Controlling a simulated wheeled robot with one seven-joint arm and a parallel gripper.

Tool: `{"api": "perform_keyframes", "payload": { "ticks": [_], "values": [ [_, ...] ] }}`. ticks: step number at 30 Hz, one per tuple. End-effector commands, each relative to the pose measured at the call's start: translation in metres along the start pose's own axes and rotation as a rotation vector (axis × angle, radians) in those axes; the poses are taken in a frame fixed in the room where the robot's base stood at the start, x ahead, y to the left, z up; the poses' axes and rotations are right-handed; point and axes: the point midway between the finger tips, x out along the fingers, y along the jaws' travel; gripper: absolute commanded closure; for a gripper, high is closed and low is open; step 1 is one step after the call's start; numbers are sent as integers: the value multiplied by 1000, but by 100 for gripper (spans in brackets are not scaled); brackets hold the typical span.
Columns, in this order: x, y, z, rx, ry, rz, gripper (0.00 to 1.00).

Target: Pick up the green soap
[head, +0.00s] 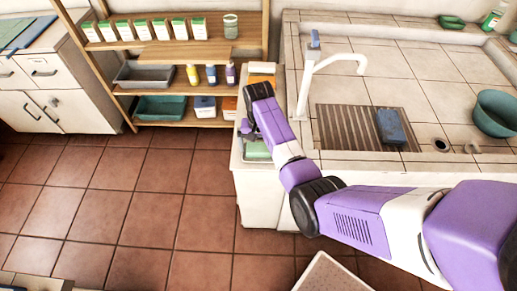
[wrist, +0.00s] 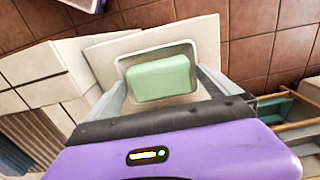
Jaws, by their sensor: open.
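The green soap (wrist: 160,78) is a pale green block in the wrist view. It lies in a shallow light dish (wrist: 126,64) on the white counter end left of the basin. In the head view the soap (head: 257,149) shows partly, just below my gripper (head: 249,133). My gripper also shows in the wrist view (wrist: 158,92), with one finger on each side of the soap. It is open and holds nothing. I cannot tell whether the fingers touch the soap or the dish.
A white tap (head: 325,62) and a dark blue block (head: 391,127) on a ribbed drainer are to the right. Shelves (head: 185,52) with boxes and bottles are at the back left. The tiled floor at left is clear.

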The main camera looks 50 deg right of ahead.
Motion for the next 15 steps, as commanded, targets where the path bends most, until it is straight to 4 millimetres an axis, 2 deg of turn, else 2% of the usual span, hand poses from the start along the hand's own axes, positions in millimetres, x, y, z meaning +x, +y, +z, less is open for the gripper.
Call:
{"api": "perform_keyframes", "payload": {
  "ticks": [7, 8, 15],
  "values": [
    [2, 0, 0, 0, 0, -1, 0],
    [2, 0, 0, 0, 0, -1, 4],
    [2, 0, 0, 0, 0, 0, 51]
  ]
}}
